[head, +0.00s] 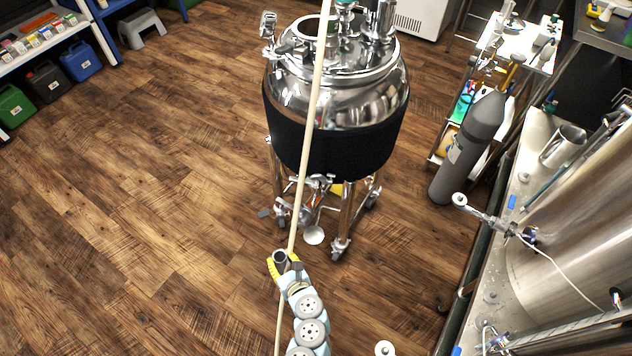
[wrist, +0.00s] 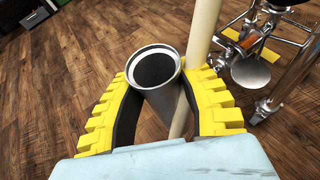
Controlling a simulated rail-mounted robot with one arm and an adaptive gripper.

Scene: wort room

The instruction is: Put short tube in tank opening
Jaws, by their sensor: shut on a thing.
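My gripper (head: 284,263), with yellow ribbed fingers, is shut on the short tube (head: 281,257), a grey metal cylinder. In the wrist view the short tube (wrist: 155,72) sits between both fingers, its round rim and dark end facing the camera. The steel tank (head: 340,85) with a black jacket stands on legs beyond my gripper, apart from the tube.
A long beige pole (head: 308,140) crosses in front of the tank and passes close by my gripper. A grey gas cylinder (head: 470,145) and a cart (head: 520,50) stand right of the tank. Large steel vessels (head: 580,240) fill the right side. The wooden floor at left is clear.

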